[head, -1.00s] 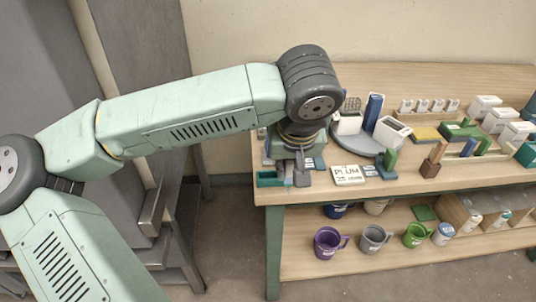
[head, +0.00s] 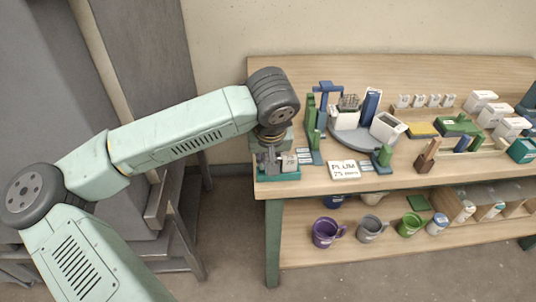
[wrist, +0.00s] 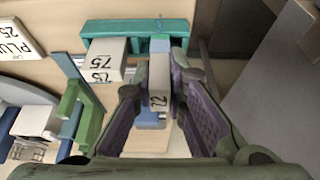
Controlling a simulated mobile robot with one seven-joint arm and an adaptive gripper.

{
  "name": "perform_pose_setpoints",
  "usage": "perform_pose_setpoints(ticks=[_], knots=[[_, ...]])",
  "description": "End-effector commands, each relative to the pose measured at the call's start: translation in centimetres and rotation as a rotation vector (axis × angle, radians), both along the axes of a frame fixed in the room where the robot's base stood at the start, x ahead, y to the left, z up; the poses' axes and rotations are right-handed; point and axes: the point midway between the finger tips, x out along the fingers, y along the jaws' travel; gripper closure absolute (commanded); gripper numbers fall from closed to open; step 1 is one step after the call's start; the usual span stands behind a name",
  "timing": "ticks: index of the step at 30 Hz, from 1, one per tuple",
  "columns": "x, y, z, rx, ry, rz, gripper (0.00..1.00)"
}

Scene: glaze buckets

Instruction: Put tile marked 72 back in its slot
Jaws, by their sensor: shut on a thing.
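The tile marked 72 (wrist: 159,98) is a pale block held upright between the fingers of my gripper (wrist: 158,88) in the wrist view. The teal rack (wrist: 110,28) lies just beyond it, and a second tile marked 75 (wrist: 106,62) stands at the rack to the left. The held tile's far end meets or overlaps a lighter blue-teal part of the rack; I cannot tell whether it is in a slot. In the head view my gripper (head: 269,160) is over the teal rack (head: 282,176) at the table's front left corner and hides part of it.
A PLUM sign (head: 344,170) lies to the right of the rack. Green and blue stands (head: 311,120) rise close behind. A round grey tray (head: 350,137) holds blue and white items. The table's left edge is close to my gripper; mugs stand on the shelf below.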

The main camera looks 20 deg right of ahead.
Motion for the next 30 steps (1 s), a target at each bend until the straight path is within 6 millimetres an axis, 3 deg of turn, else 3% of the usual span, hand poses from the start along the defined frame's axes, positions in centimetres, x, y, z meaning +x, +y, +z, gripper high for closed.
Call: perform_pose_setpoints(ticks=[6,7,10,20,25,30], knots=[[0.0,0.0,-0.5,0.001,-0.001,0.000,1.00],[0.0,0.0,-0.4,0.001,-0.001,0.000,0.86],[0.0,0.0,-0.4,0.000,-0.001,0.000,0.79],[0.0,0.0,-0.2,0.000,0.000,0.000,0.79],[-0.3,0.1,1.0,0.001,-0.004,0.001,0.79],[-1.6,0.5,4.4,0.001,-0.007,0.001,0.79]])
